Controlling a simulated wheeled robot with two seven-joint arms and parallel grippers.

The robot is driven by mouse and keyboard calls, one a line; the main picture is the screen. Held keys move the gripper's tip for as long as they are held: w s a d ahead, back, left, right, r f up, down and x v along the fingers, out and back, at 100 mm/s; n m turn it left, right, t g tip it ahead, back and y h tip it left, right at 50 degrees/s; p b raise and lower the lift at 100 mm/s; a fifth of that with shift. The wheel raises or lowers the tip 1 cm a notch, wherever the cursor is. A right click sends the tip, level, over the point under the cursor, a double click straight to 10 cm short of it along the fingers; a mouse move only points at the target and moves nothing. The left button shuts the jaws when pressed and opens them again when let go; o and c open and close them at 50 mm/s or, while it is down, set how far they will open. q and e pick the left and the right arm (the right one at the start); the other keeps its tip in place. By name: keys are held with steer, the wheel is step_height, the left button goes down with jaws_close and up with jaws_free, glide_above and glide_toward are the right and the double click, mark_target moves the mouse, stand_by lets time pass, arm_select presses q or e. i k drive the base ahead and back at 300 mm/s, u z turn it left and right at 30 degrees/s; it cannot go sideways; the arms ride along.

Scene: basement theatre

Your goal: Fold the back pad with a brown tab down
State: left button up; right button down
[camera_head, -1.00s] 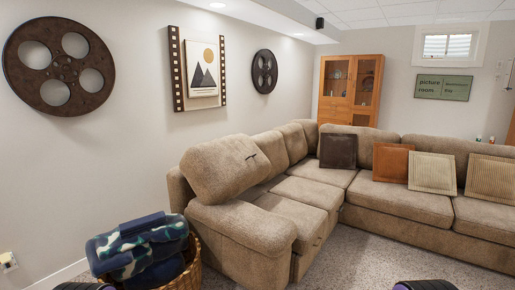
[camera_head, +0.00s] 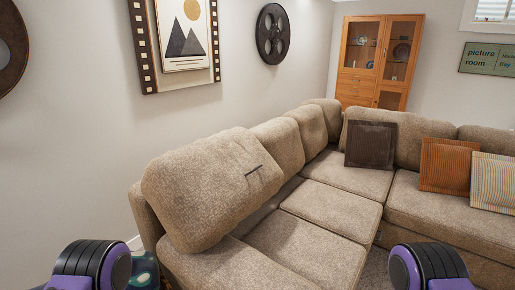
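The back pad (camera_head: 200,190) is a thick beige cushion at the near left end of the sectional sofa. It leans forward over the seat, tilted out from the sofa's back, unlike the other back cushions. A thin dark tab (camera_head: 253,169) shows on its right-hand face; it looks dark brown or black. Purple and black links of my two arms show at the bottom left and bottom right. My grippers are outside the picture, and nothing of mine touches the pad.
Seat cushions (camera_head: 295,245) run along the sofa. A dark brown pillow (camera_head: 371,145), an orange pillow (camera_head: 448,165) and a striped pillow (camera_head: 494,182) rest at the right. A patterned blanket (camera_head: 146,270) shows at the lower left. A wooden cabinet (camera_head: 377,60) stands behind.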

mark_target(198, 191)
steer(key=i, duration=0.4)
steer(key=u, duration=0.75)
